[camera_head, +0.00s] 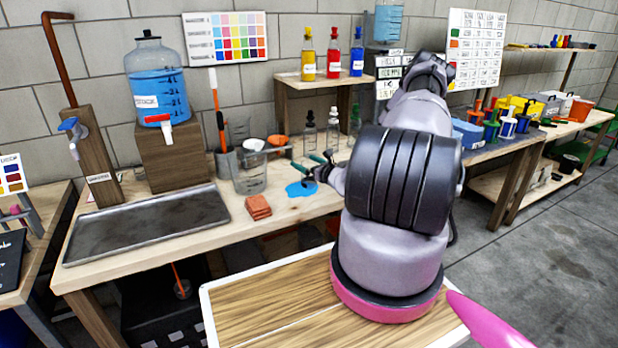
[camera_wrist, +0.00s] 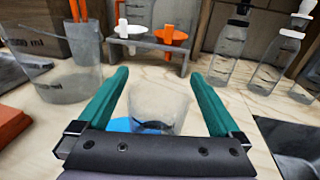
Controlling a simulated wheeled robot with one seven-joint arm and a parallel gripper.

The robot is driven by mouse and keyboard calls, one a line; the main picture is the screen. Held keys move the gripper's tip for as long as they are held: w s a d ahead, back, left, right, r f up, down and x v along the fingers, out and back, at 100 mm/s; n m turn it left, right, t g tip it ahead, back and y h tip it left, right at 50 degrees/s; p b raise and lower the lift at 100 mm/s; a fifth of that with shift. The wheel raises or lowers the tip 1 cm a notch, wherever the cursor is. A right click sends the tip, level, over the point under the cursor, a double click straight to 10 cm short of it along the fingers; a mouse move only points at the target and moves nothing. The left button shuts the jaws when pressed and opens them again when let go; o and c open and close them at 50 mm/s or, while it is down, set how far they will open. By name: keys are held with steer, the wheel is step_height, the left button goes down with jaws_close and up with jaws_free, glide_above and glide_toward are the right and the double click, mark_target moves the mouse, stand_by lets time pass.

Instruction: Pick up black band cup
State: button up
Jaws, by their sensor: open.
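In the wrist view a clear cup (camera_wrist: 158,100) stands upright on the wooden bench, with a dark curved band low on it. I take it as the black band cup. A blue patch (camera_wrist: 120,124) lies at its base and also shows in the head view (camera_head: 299,189). My gripper (camera_wrist: 158,76) is open, its teal fingers to the left and right of the cup, with gaps visible on both sides. The gripper body hides the cup's bottom. In the head view my gripper (camera_head: 313,163) is low over the bench by the blue patch; I cannot make out the cup there.
A large beaker (camera_wrist: 52,78) stands left of the gripper, near orange-red blocks (camera_head: 258,207). Behind are a funnel rack (camera_wrist: 150,43), a black-capped bottle (camera_wrist: 233,45) and a white-capped bottle (camera_wrist: 277,62). A metal tray (camera_head: 150,224) lies farther left on the bench.

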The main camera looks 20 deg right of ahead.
steer(key=shift+w+a, duration=0.15)
steer(key=shift+w, duration=0.35)
steer(key=shift+c, duration=0.3)
jaws_close()
